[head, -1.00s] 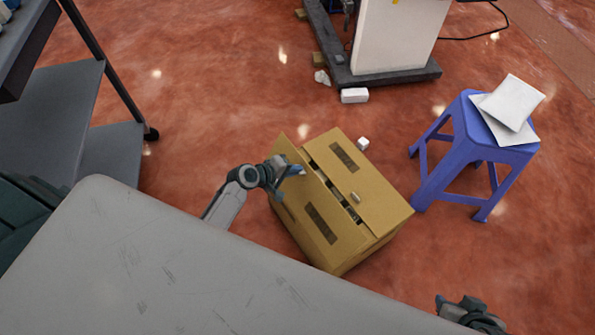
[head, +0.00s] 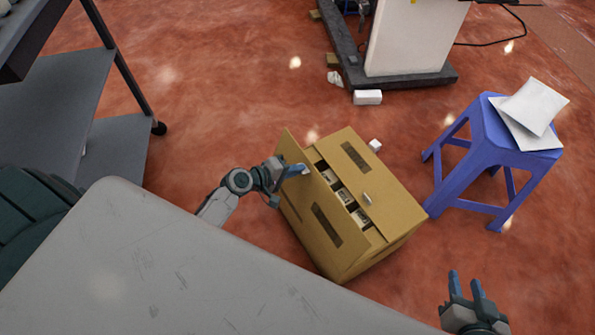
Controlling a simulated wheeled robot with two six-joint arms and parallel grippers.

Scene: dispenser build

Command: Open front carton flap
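A brown cardboard carton (head: 378,258) stands on the floor in the middle of the head view. Its near flap (head: 312,205) and far flap (head: 385,178) each carry a dark strip. A gap between them shows several pale and dark items (head: 343,196) inside. A narrow side flap (head: 291,147) stands up at the left end. My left gripper (head: 300,170) is at the carton's left end, by the near flap's upper edge; contact and finger gap are unclear. My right gripper (head: 466,284) is open and empty at the lower right, apart from the carton.
A grey tabletop (head: 150,270) fills the lower left, close to the carton. A blue stool (head: 480,150) with white sheets (head: 533,110) stands to the right. A white block (head: 367,97) and a dark-based white machine (head: 415,40) are behind.

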